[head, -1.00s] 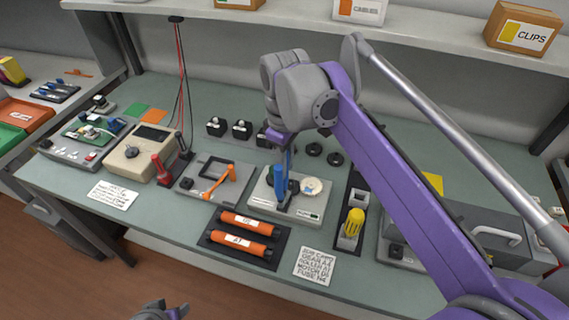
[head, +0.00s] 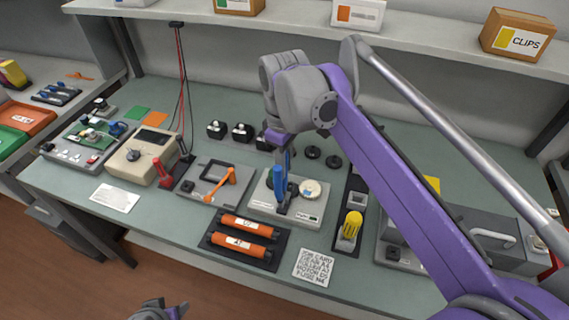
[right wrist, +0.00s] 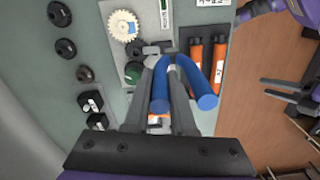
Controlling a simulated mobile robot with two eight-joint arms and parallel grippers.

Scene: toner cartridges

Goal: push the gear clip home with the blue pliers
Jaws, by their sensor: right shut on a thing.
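The blue pliers (head: 280,177) are held nearly upright over the light grey gear plate (head: 260,207), tips down by a dark part on it. My right gripper (head: 277,140) is shut on the pliers from above. In the right wrist view the two blue handles (right wrist: 204,92) show by the gripper fingers (right wrist: 163,108). A cream gear (head: 311,189) sits on the plate right of the pliers; it also shows in the right wrist view (right wrist: 123,26). The clip is hidden or too small to tell. My left gripper (head: 162,309) is low at the front, empty, fingers apart.
Orange rollers (head: 243,235) lie in a dark tray in front of the plate. An orange-handled fixture (head: 213,185) stands left, a yellow-handled tool (head: 350,225) right. A printed card (head: 314,268) lies at the front edge.

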